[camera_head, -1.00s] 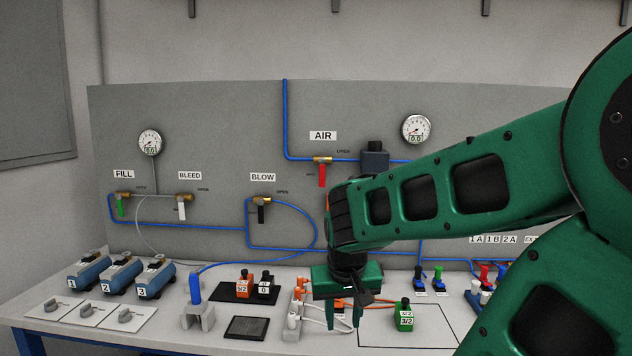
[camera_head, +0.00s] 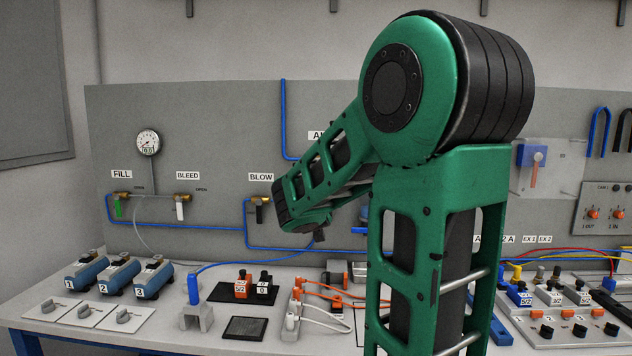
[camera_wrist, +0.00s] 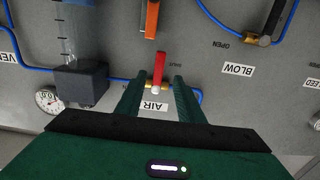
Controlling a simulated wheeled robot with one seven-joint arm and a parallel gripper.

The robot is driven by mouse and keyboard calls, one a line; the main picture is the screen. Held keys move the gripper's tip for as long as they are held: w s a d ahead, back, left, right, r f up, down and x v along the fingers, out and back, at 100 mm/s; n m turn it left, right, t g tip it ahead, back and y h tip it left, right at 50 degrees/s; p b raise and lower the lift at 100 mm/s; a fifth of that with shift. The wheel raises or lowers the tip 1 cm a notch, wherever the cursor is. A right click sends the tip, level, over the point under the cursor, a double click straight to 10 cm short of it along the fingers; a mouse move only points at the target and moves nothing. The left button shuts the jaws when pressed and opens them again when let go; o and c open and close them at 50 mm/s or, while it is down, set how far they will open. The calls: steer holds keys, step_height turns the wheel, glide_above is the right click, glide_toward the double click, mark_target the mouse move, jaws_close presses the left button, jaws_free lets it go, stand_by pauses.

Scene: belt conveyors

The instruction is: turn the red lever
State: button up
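The red lever (camera_wrist: 159,66) shows in the wrist view, with a brass valve at its foot, beside the AIR label (camera_wrist: 154,105). The view is upside down. My gripper (camera_wrist: 158,82) is open, with one green finger on each side of the lever's lower part. I see gaps between the fingers and the lever, and I cannot tell how far off the panel the tips are. In the head view my arm hides the lever, most of the AIR label and the gripper fingers.
An orange handle (camera_wrist: 152,18) lies beyond the red lever in the wrist view. A dark filter unit (camera_wrist: 80,82) stands to its left, and the BLOW valve (camera_wrist: 258,40) to its right. Blue tubing (camera_head: 180,227) runs along the panel (camera_head: 225,130). The bench holds several small parts.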

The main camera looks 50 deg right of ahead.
steer(key=x, duration=0.9)
steer(key=shift+w+d, duration=0.1)
steer(key=shift+d, duration=0.15)
steer(key=shift+c, duration=0.6)
